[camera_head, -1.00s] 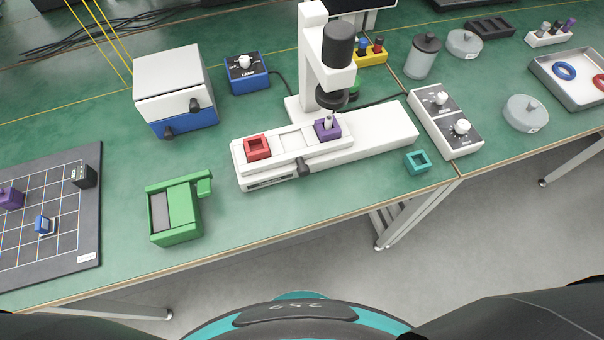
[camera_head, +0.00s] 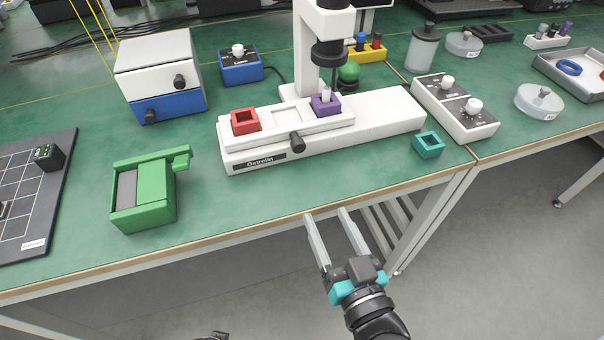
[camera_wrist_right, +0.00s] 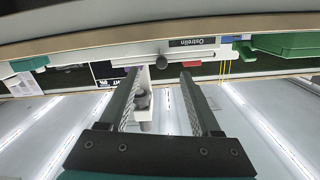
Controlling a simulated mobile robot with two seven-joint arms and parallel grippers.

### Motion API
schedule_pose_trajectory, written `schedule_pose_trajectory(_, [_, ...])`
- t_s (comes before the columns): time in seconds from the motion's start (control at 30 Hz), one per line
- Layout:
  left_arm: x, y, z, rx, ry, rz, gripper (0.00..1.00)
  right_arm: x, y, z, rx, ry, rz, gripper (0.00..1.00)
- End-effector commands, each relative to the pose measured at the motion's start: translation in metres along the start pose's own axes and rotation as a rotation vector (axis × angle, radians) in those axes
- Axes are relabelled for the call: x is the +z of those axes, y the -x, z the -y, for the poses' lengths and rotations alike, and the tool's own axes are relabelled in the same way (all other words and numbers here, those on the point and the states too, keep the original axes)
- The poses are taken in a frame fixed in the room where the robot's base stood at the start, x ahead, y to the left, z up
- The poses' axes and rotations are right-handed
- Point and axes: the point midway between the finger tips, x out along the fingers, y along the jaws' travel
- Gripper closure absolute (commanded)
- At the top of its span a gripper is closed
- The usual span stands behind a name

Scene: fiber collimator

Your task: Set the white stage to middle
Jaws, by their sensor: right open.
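The white stage (camera_head: 262,132) sits on the long white base (camera_head: 385,119), towards its left end. It carries a red square block (camera_head: 245,121) on its left and a purple block (camera_head: 326,106) with a light peg on its right. A black knob (camera_head: 297,142) sticks out at the front of the stage; a dark knob (camera_wrist_right: 162,61) also shows in the right wrist view. My right gripper (camera_head: 324,212) is open and empty, in front of the table edge and below the knob, apart from it. Its spread fingers (camera_wrist_right: 159,75) show in the wrist view.
A white column with a black lens (camera_head: 329,53) stands behind the stage. A green holder (camera_head: 143,197) is at the front left, a teal square ring (camera_head: 429,144) at the right. A control box (camera_head: 456,108) stands beyond it. The table front (camera_head: 250,190) before the base is clear.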

Motion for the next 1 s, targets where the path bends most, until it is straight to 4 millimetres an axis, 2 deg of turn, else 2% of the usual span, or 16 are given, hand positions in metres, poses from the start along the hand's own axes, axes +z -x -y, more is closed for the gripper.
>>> schedule_pose_trajectory(0.13, [-0.004,-0.005,0.001,-0.002,0.001,-0.004,0.37,-0.02,0.002,0.005,-0.014,-0.01,-0.063,0.36])
schedule_pose_trajectory(0.37, [-0.006,-0.003,0.001,-0.001,0.001,-0.006,0.37,-0.027,-0.01,0.006,-0.019,-0.008,-0.075,0.36])
schedule_pose_trajectory(1.0, [-0.017,0.004,-0.003,0.004,0.003,-0.008,0.37,-0.032,-0.094,0.007,-0.018,-0.007,-0.073,0.36])
